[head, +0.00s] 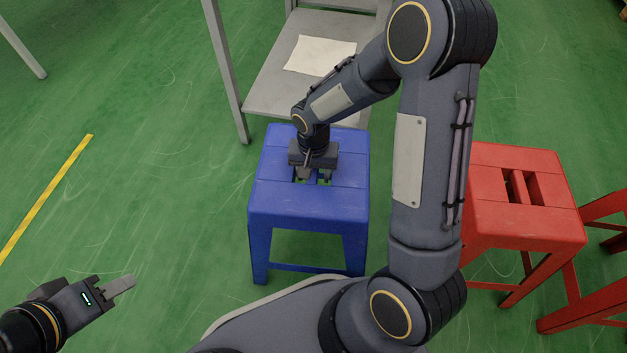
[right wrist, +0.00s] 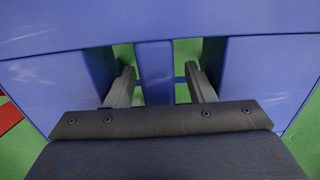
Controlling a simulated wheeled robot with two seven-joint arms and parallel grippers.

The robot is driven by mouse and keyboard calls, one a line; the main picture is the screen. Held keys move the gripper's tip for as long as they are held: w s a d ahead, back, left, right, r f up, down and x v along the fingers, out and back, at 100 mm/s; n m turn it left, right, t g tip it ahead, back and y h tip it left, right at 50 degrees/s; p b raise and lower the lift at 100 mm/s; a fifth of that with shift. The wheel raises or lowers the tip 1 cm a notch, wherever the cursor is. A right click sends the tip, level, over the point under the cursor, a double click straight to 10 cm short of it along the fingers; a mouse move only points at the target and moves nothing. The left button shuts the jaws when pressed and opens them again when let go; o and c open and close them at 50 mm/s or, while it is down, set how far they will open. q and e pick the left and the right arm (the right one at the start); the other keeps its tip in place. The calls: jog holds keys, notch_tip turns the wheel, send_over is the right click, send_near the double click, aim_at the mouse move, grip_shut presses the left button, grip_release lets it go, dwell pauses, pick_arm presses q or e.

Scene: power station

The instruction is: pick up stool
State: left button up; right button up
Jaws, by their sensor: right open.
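A blue stool (head: 270,205) stands upright on the green floor in the middle of the head view, and its seat also fills much of the right wrist view (right wrist: 55,85). My right gripper (head: 313,177) points down at the slotted opening in the seat. In the right wrist view its two fingers (right wrist: 160,72) are open, reaching into the slots on either side of the seat's central bar (right wrist: 156,65), with gaps showing beside the bar. My left gripper (head: 118,286) is at the lower left, away from the stool, seen side-on with nothing visible in it.
A red stool (head: 490,218) stands to the right of the blue one, with another red stool (head: 588,305) partly in view at the right edge. A grey metal shelf (head: 268,88) with a white sheet (head: 320,55) is behind the blue stool.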

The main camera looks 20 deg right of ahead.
grip_shut()
jog(key=shift+r, duration=0.15)
dwell(0.4)
